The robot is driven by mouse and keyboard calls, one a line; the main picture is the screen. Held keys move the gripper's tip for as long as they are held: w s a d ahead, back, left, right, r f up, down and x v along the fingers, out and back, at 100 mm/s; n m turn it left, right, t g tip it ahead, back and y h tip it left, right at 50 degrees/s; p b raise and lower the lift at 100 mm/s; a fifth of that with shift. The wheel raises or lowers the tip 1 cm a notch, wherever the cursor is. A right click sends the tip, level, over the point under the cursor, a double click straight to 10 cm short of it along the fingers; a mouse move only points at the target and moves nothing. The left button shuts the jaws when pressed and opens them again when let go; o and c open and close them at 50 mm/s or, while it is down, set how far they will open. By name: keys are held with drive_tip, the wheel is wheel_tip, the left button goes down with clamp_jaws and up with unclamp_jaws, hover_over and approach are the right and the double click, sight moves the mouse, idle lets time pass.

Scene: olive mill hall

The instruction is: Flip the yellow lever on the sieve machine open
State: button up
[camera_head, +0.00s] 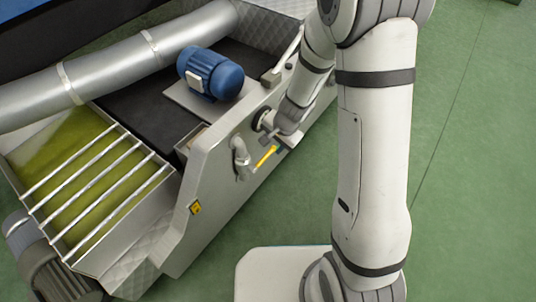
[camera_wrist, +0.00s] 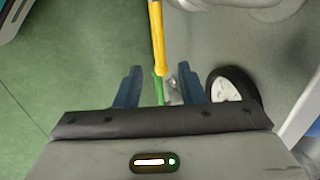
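The sieve machine (camera_head: 205,170) is a grey metal housing with an open bay at left. Its yellow lever (camera_head: 266,157) sticks out from a pipe fitting (camera_head: 241,158) on the side panel, slanting up and right toward my gripper (camera_head: 281,144). In the wrist view the yellow lever (camera_wrist: 157,38) comes down from the top edge, and its end lies between the two blue fingers of my gripper (camera_wrist: 160,68). The fingers stand apart, with a visible gap on both sides of the lever. A thin green part (camera_wrist: 159,90) shows below the lever's end.
A round black-rimmed disc (camera_wrist: 233,86) sits on the panel close to the right finger. A blue motor (camera_head: 210,74) and a large grey pipe (camera_head: 110,68) are on top of the machine. Green floor (camera_head: 465,170) is clear at right.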

sight(268, 152)
drive_tip(key=b+x, duration=0.2)
drive_tip(key=x, duration=0.3)
drive_tip(key=shift+a+f+b, duration=0.1)
drive_tip(key=shift+f+b, duration=0.25)
drive_tip(key=shift+b, duration=0.05)
drive_tip(key=shift+c, duration=0.3)
clamp_jaws()
